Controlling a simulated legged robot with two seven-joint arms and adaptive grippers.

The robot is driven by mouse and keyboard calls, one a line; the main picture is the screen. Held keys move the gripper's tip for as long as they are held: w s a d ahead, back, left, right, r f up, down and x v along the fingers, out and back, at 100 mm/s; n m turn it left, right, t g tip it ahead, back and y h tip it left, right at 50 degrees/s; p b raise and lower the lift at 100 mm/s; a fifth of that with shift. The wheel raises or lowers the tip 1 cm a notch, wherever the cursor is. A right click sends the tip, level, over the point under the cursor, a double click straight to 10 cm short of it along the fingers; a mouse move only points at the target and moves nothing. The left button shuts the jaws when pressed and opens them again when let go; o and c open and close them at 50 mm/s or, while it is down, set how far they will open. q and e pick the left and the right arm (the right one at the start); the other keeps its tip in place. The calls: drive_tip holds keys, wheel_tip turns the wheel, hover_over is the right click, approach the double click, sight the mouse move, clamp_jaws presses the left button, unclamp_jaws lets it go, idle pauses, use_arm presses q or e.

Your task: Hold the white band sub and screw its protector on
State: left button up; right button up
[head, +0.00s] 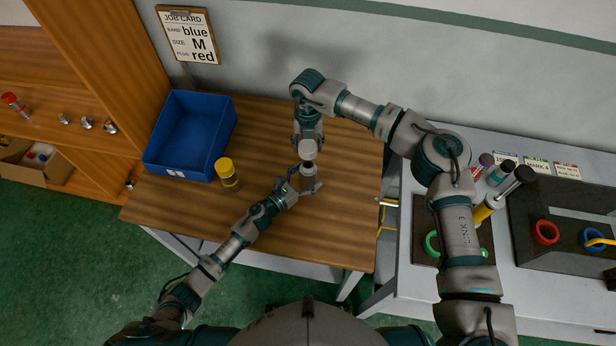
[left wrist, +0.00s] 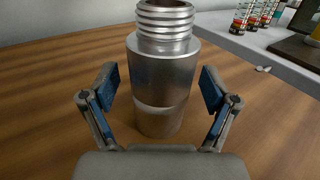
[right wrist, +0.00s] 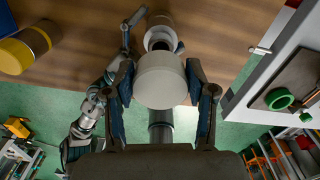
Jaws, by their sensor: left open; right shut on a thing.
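The white band sub (head: 308,173) stands upright on the wooden table. In the left wrist view the metal sub (left wrist: 163,75) shows bare threads on top and a paler band low on its body. My left gripper (head: 306,186) is open, with one finger on each side of the sub and visible gaps. My right gripper (right wrist: 163,75) is shut on the white protector (right wrist: 161,82), which also shows in the head view (head: 307,147). The protector is above the sub, apart from its threads as the wrist views show; the right fingertips are partly hidden in the head view.
A second sub with a yellow cap (head: 227,172) stands left of my left gripper. A blue bin (head: 190,140) is at the table's back left. The table's back right is clear.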

sight(308, 162)
use_arm(q)
clamp_jaws()
use_arm(e)
drive_tip(key=shift+f, duration=2.45)
drive_tip(key=shift+f, duration=0.85)
drive_tip(key=shift+f, duration=0.6)
